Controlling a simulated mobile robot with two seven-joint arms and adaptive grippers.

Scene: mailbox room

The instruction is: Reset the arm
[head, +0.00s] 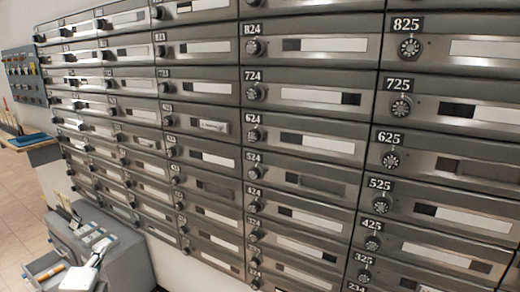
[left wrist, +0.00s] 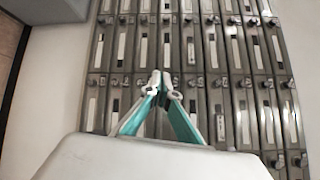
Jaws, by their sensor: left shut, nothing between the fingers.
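My left gripper (left wrist: 160,80) shows in the left wrist view with its teal fingers closed to a point and nothing between them. In the head view the left gripper (head: 102,245) is small, at the bottom left, in front of a grey cabinet. The wall of grey metal mailboxes (head: 300,110) fills most of the head view. The mailboxes (left wrist: 205,55) also lie behind the fingertips in the left wrist view; I cannot tell the distance. My right gripper is not seen.
The grey cabinet (head: 125,262) stands on the floor below the left mailboxes. A shelf with a blue item (head: 28,140) and a board with small hanging items (head: 25,75) are at the far left. Tiled floor (head: 18,222) shows at the left. Dials protrude from the mailbox doors.

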